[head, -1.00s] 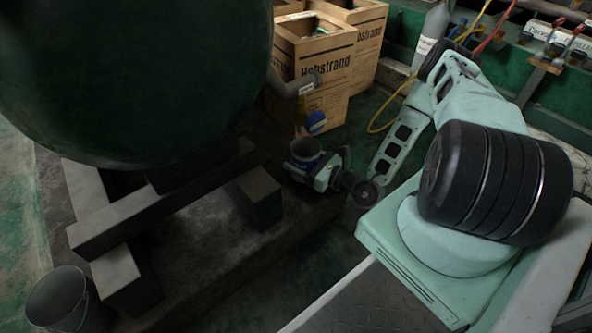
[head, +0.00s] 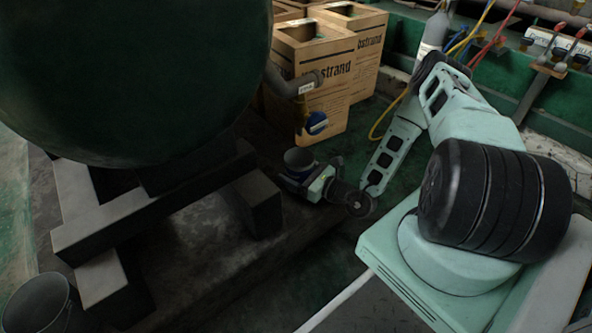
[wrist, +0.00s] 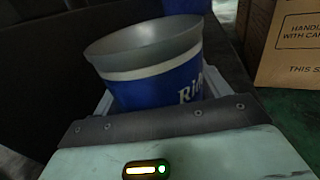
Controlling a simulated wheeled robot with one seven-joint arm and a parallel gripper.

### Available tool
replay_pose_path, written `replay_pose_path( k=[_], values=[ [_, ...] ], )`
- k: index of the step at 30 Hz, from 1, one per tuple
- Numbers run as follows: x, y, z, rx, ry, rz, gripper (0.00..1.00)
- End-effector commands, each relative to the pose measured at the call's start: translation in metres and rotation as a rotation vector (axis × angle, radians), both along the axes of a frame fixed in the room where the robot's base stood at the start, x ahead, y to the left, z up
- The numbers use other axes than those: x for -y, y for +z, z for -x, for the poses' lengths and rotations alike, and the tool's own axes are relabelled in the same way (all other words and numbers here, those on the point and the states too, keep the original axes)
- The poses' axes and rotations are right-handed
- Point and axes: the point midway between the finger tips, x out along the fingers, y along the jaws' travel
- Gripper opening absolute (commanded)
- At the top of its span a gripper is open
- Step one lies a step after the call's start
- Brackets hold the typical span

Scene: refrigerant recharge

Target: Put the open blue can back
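The open blue can (head: 299,159) has a wide bare metal rim and a blue label with white lettering. In the wrist view the can (wrist: 150,82) stands nearly upright with its open mouth up, between the finger edges of my gripper (wrist: 158,92). In the head view my gripper (head: 299,176) is shut around the can, low beside the dark plinth.
A large dark green tank (head: 130,70) fills the upper left, on a grey support frame (head: 130,215). Its pipe (head: 300,86) and a blue round part (head: 317,123) are just above the can. Cardboard boxes (head: 325,68) stand behind. A bucket (head: 38,305) is lower left.

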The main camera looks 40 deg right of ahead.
Motion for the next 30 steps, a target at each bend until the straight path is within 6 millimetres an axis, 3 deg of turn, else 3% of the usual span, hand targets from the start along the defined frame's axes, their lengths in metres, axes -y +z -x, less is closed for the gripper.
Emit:
replay_pose_path(
  k=[2,14,30],
  values=[
    [0.000,0.000,0.000,-0.001,0.000,0.000,0.95],
    [0.002,0.005,0.005,-0.002,-0.002,0.000,0.95],
    [0.031,0.007,0.100,-0.002,-0.003,0.000,0.95]
  ],
)
